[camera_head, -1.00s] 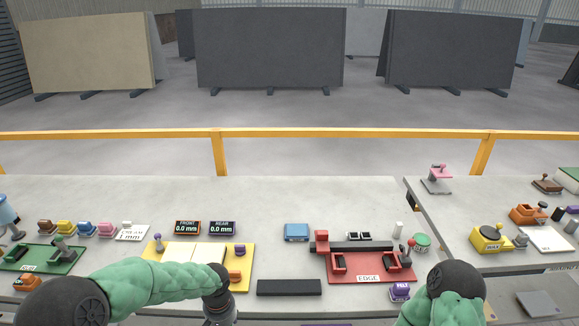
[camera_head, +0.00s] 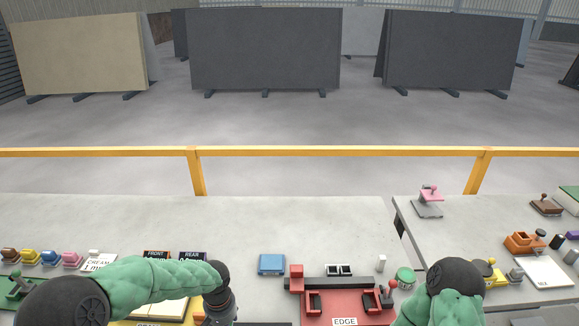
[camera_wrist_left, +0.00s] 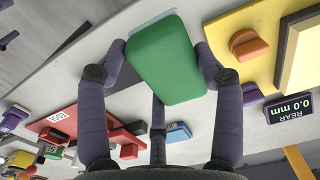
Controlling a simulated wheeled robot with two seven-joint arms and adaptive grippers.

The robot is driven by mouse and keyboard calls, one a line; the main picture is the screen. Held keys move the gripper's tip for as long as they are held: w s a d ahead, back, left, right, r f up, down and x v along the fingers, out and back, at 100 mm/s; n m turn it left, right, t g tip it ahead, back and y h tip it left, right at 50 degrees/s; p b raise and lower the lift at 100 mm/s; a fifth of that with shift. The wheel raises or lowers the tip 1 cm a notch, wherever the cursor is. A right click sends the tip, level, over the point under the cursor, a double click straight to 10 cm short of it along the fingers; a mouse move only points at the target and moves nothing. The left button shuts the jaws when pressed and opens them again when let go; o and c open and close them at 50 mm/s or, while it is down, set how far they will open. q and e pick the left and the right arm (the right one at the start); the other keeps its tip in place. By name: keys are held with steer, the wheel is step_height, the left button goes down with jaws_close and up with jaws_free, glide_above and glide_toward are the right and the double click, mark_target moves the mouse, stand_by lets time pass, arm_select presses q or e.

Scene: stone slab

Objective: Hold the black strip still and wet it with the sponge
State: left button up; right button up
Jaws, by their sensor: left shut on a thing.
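In the left wrist view my left gripper (camera_wrist_left: 162,75) is shut on a green-faced block with a pale blue layer behind it, which looks like the sponge (camera_wrist_left: 166,58). Its fingers press on the block's sides, and bare grey slab shows around it. In the head view a long dark bar (camera_head: 340,283) lies along the back of the red EDGE fixture. A flat black strip (camera_head: 262,323) shows only as a sliver at the bottom edge. Whether the sponge touches it cannot be seen. My right forearm is at lower right; its gripper is out of frame.
The red EDGE fixture (camera_head: 345,308) stands right of centre, with a blue block (camera_head: 271,264) behind its left side. The yellow tray (camera_wrist_left: 262,42) is right of the sponge. Several stamp-like items line the left. The slab's back middle is clear.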

arm_select(q)
steer(key=shift+s+a, duration=0.15)
steer(key=shift+s, duration=0.05)
steer(key=w+d+r, duration=0.2)
steer(key=w+r, duration=0.2)
steer(key=shift+w, duration=0.15)
stand_by(0.7)
